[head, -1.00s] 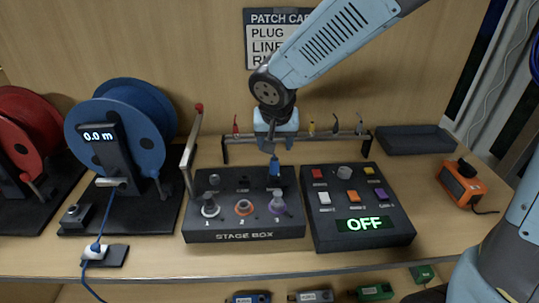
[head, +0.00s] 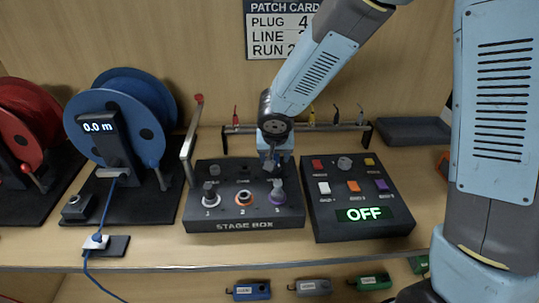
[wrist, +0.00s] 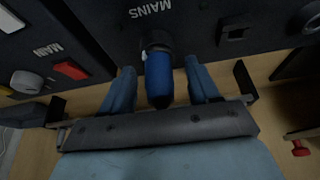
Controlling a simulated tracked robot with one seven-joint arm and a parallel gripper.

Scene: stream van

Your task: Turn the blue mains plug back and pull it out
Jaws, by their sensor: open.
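The blue mains plug (wrist: 158,80) sits in its socket (wrist: 157,40) beside the upside-down MAINS label in the wrist view. My gripper (wrist: 159,68) is open, with one finger on each side of the plug. A narrow gap shows on both sides, and I cannot tell whether either finger touches it. In the head view my gripper (head: 271,162) is low over the back right of the stage box (head: 245,225) and hides the plug there.
A control panel (head: 360,233) reading OFF stands right of the stage box. A rail (head: 340,127) with hanging leads runs behind. A grey lever with a red knob (head: 199,98) rises at the box's left. Blue (head: 150,125) and red reels stand further left.

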